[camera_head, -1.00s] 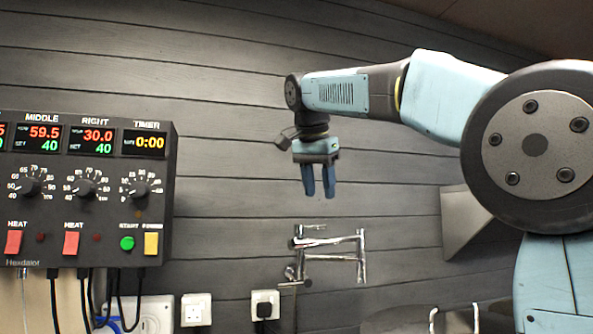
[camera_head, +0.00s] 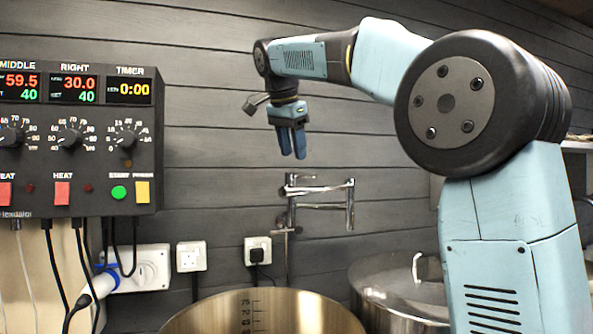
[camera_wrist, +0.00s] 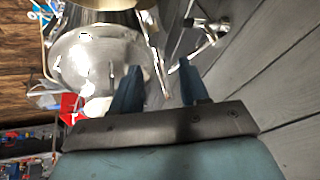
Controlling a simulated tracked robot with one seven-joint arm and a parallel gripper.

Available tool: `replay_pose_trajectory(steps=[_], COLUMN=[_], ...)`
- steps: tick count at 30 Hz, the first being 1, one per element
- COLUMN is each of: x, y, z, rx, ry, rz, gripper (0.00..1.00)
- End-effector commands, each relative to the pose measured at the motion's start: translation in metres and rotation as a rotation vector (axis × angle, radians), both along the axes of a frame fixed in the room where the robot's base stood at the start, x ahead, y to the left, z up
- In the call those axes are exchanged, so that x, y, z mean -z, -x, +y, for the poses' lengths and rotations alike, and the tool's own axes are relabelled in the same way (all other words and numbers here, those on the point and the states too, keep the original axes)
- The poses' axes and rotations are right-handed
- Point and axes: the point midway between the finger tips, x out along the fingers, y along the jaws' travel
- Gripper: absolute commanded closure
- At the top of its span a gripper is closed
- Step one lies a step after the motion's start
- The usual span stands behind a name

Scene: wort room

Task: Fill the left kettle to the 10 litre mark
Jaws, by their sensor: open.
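My gripper (camera_head: 293,156) is open and empty, fingers pointing down, above the chrome wall tap in the head view. The tap (camera_head: 322,186) has a jointed spout folded to the right and a small lever on top. An open steel kettle (camera_head: 262,322) with a litre scale inside its wall shows at the bottom of the head view; its lower marks and water level are hidden. I cannot tell which kettle it is. In the wrist view my gripper (camera_wrist: 160,68) is open, with chrome tap parts (camera_wrist: 208,30) beyond the right finger.
A control box (camera_head: 80,140) with displays, knobs and switches hangs on the left wall. A lidded steel kettle (camera_head: 385,285) stands at right, partly behind my arm. Cables and sockets (camera_head: 191,257) are below the box. The wall around my gripper is clear.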

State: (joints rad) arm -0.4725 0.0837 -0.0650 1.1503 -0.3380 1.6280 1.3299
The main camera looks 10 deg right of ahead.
Motion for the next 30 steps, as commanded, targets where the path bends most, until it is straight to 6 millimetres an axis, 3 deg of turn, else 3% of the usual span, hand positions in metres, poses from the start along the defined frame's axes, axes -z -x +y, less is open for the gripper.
replay_pose_trajectory(steps=[12,26,30], x=[0.052,0.06,0.06], y=[-0.021,-0.025,-0.024], z=[-0.012,-0.015,-0.015], rx=[0.0,0.001,0.001], ry=[0.0,0.0,0.0], rz=[0.001,0.0,0.001], gripper=[0.56,0.56,0.68])
